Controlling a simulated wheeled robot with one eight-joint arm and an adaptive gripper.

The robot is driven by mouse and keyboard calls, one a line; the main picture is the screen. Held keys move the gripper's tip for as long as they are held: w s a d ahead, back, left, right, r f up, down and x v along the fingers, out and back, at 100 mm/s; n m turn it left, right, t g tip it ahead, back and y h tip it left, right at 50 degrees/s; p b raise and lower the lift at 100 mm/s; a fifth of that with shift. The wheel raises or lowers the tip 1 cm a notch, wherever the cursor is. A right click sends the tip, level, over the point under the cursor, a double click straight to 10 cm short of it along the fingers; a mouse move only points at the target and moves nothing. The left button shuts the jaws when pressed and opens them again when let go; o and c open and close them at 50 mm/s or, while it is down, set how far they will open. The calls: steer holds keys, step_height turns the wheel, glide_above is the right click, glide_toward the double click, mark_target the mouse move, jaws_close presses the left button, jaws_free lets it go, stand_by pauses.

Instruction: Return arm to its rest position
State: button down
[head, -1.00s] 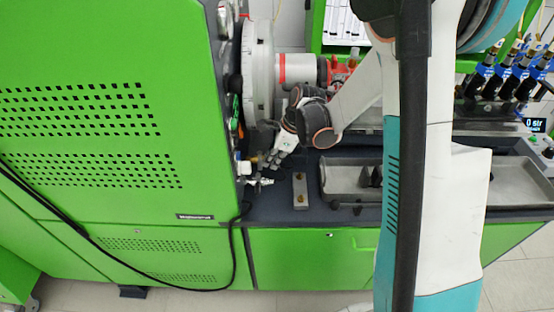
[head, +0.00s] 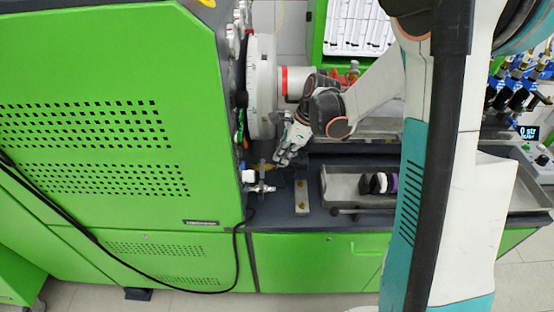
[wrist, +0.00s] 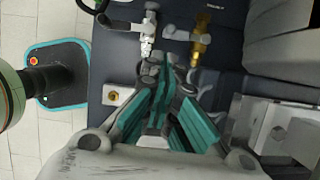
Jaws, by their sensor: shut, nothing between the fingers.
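My gripper (head: 284,157) is over the dark bench top, close to the right side of the green testbench cabinet (head: 105,130). In the wrist view my gripper (wrist: 172,72) shows teal fingers drawn together with nothing held between them. My arm reaches in from the right, bent at a dark wrist joint. Just below the fingertips in the head view is a silver fitting (head: 262,188) beside the cabinet; a silver valve fitting (wrist: 147,30) and a brass fitting (wrist: 200,42) show ahead of the fingers in the wrist view.
A small metal block (head: 301,197) with brass parts lies on the bench. A metal tray (head: 340,186) holds dark round pieces and a purple one. The pump's round white flange (head: 262,87) stands behind the gripper. Blue injectors (head: 518,95) stand at the right. A black cable hangs along the cabinet.

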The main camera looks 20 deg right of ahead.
steer(key=s+r+n+t+h+b, duration=0.2)
steer(key=s+r+n+b, duration=0.1)
steer(key=s+r+n, duration=0.7)
steer(key=s+r+n+t+h+b, duration=0.2)
steer(key=s+n+t+b, duration=0.1)
steer(key=s+n, duration=0.9)
steer(key=shift+s+a+t, duration=0.3)
steer(key=shift+s+a, duration=0.05)
steer(key=shift+a, duration=0.05)
